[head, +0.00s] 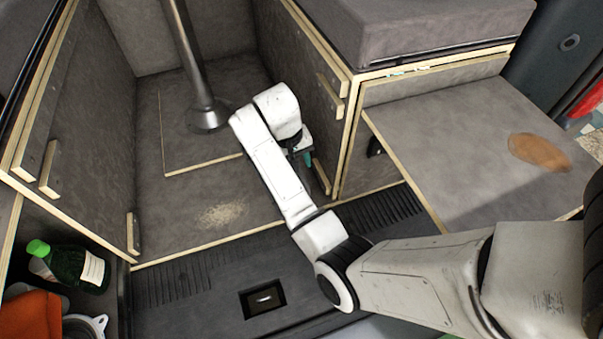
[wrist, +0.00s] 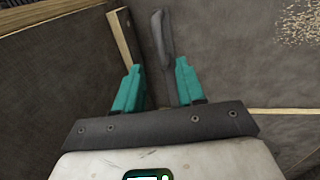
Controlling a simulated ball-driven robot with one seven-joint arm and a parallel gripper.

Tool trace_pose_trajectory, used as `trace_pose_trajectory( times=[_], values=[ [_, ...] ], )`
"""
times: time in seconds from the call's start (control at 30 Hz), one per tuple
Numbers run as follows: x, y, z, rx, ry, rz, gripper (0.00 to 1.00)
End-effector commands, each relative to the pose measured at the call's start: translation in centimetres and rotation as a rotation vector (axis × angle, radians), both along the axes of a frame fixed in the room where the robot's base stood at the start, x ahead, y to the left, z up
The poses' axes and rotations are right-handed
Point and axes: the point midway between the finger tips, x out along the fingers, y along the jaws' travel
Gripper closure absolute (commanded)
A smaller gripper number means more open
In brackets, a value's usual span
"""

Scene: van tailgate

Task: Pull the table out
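A grey flat board (head: 450,135) with pale wood edges, which looks like the table, extends from under the cushioned bench at the right in the head view. A brown oval patch (head: 540,152) lies on it. My gripper (head: 305,158) is low beside the inner side of the right cabinet, mostly hidden by my wrist. In the wrist view, its two teal fingers (wrist: 157,86) are apart. A dark grey bar with a rounded end (wrist: 164,45) shows between them, nearer the right finger. Whether it touches a finger cannot be told.
A metal post (head: 190,60) stands on the floor left of my arm. The right cabinet side has wooden strips (head: 331,98); one wooden strip (wrist: 124,40) is close to the left finger. A green-capped bottle (head: 80,268) and orange cloth (head: 32,315) are at lower left.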

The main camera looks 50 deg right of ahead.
Motion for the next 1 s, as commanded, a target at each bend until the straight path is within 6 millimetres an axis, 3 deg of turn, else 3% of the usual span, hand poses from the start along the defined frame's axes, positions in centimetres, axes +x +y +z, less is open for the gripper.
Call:
trace_pose_trajectory(
  times=[0.1, 0.3, 0.7, 1.0],
  values=[
    [-0.3, -0.4, -2.2, 0.000, 0.002, 0.000, 0.61],
    [-0.5, -0.7, -4.5, 0.001, -0.001, 0.000, 0.61],
    [-0.6, -0.9, -5.2, 0.000, -0.001, 0.000, 0.61],
    [-0.6, -0.9, -5.2, 0.000, -0.001, 0.000, 0.88]
  ],
)
